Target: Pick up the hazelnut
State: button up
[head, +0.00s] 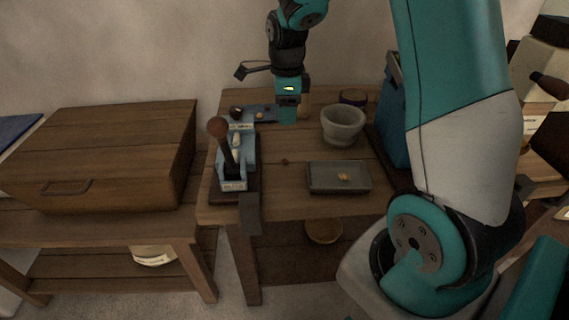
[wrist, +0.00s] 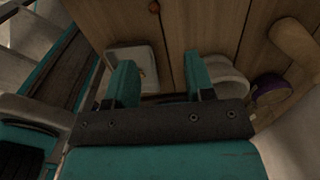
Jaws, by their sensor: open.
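A small round brown nut, which looks like the hazelnut (head: 284,161), lies on the bare wooden tabletop, left of the grey tray. It also shows at the top edge of the wrist view (wrist: 153,6). My gripper (head: 287,117) points down over the back part of the table, above and behind the nut and apart from it. In the wrist view my two teal fingers (wrist: 160,72) are spread with nothing between them.
A grey tray (head: 320,189) holds a small tan piece. A stone mortar (head: 343,128) and a purple-banded jar (head: 353,97) stand behind it. A tall blue box (head: 393,115) stands right. Wood around the nut is clear.

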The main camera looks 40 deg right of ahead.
send_over(286, 159)
jog(key=f, duration=0.8)
jog(key=shift+w+d, duration=0.25)
jog(key=f, duration=0.5)
jog(key=shift+s+a+f, duration=0.15)
jog(key=shift+s+f, duration=0.1)
jog(key=shift+s, duration=0.05)
jog(key=shift+c, duration=0.2)
grip_shut()
